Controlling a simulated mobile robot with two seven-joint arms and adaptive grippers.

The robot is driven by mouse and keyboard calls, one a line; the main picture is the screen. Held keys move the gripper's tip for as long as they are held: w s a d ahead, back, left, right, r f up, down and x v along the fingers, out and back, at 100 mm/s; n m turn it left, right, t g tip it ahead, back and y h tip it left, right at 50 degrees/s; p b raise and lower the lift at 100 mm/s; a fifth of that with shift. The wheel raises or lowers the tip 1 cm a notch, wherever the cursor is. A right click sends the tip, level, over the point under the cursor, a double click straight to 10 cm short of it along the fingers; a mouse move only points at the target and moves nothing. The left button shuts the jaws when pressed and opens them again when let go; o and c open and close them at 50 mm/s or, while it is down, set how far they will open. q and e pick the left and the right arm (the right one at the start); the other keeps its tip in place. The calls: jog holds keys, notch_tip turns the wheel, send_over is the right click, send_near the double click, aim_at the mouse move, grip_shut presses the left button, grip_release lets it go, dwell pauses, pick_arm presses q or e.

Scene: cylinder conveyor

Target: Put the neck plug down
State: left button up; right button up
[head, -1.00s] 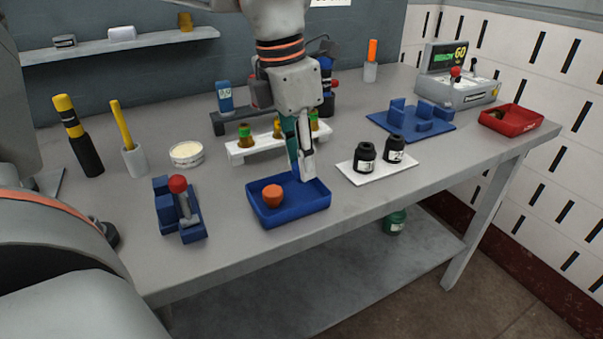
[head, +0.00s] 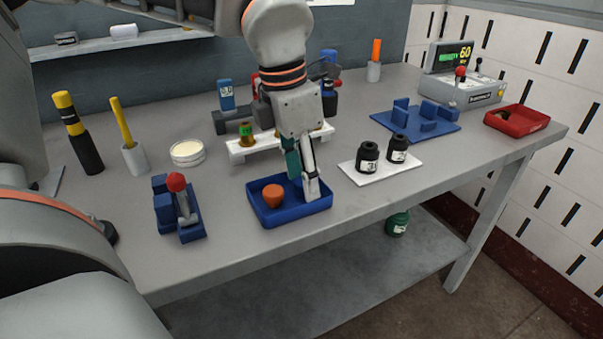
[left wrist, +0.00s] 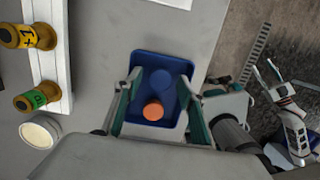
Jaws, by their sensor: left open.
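The neck plug appears to be the small orange piece (head: 273,196), resting in a shallow blue tray (head: 297,216) near the table's front edge.
A white plate (head: 350,172) with two black bottles is to the right. A blue fixture with a red-knobbed lever (head: 177,183) is to the left. Bare table lies between them.

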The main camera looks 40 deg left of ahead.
pick_arm(q)
jog(key=shift+r, duration=0.5)
notch_tip(320, 180, up, 11)
jog(key=s+p, duration=0.1)
jog(key=p, duration=0.1)
jog(key=shift+s+a, duration=0.3)
jog(key=shift+a, duration=0.05)
jog(key=shift+r, duration=0.1)
